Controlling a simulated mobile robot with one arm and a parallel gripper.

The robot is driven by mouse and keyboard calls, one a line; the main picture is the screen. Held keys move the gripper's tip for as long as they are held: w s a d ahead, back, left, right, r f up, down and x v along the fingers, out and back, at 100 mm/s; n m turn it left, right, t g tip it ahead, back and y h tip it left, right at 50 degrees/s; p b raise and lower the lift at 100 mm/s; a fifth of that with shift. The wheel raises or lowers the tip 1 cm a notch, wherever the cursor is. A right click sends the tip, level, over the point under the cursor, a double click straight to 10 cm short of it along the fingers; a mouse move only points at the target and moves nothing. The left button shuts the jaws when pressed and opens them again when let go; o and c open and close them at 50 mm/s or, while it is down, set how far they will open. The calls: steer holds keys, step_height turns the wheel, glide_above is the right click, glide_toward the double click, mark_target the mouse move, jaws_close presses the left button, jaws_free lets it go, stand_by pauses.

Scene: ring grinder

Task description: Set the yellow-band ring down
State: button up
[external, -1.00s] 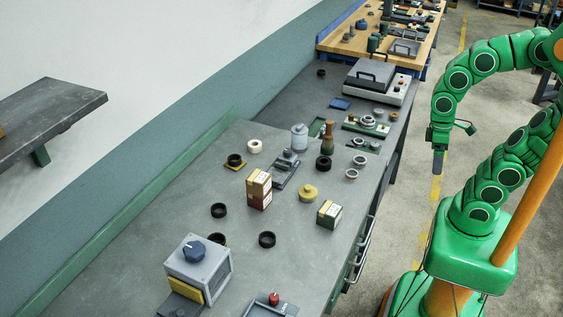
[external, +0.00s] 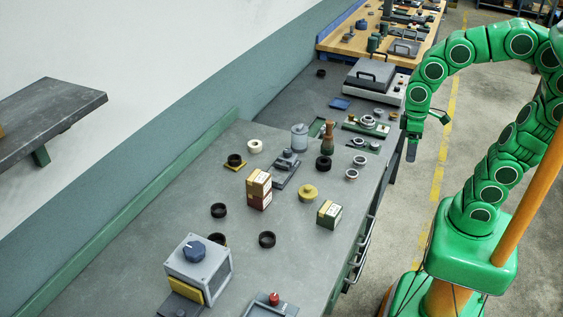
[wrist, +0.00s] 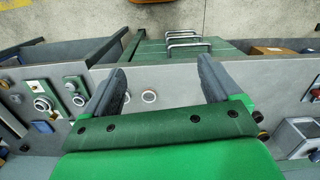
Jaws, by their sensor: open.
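My gripper (external: 411,153) hangs beside the right edge of the bench in the external view. In the wrist view its two fingers (wrist: 161,66) stand wide apart with nothing held between them. Two pale metal rings, one nearer the back (external: 359,160) and one nearer the front (external: 351,174), lie on the bench to its left. They also show between the fingers in the wrist view, at the right (wrist: 149,96) and the left (wrist: 126,97). No yellow band can be made out on either. A dark ring (external: 235,159) sits on a yellow plate further left.
The grey bench (external: 320,245) holds several dark rings, a yellow knobbed disc (external: 308,193), stacked boxes (external: 259,188) and a grey machine (external: 198,266). A green fixture (external: 366,126) stands behind the pale rings. Drawer handles (external: 362,245) stick out along the bench's right side.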

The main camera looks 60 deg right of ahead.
steer(key=w+a+n+t, duration=0.1)
steer(key=w+a, duration=0.4)
steer(key=w, duration=0.4)
steer(key=w+a+n, duration=0.2)
steer(key=w+a, duration=0.2)
steer(key=w, duration=0.5)
steer(key=n+t+y, duration=0.3)
steer(key=n, duration=0.3)
glide_toward(218, 236)
steer(key=a, duration=0.1)
steer(key=shift+y, duration=0.3)
steer(key=shift+s+a+x, duration=0.1)
steer(key=shift+a+x, duration=0.05)
steer(key=shift+x, duration=1.15)
steer(key=shift+s+a+x, duration=0.1)
steer(key=shift+a+x, duration=0.05)
steer(key=shift+x, duration=1.15)
steer(key=shift+s+a+x, duration=0.1)
steer(key=shift+a+x, duration=0.1)
steer(key=shift+x, duration=1.1)
steer(key=shift+c, duration=0.4)
steer(key=shift+r, duration=0.1)
steer(key=c, duration=1.3)
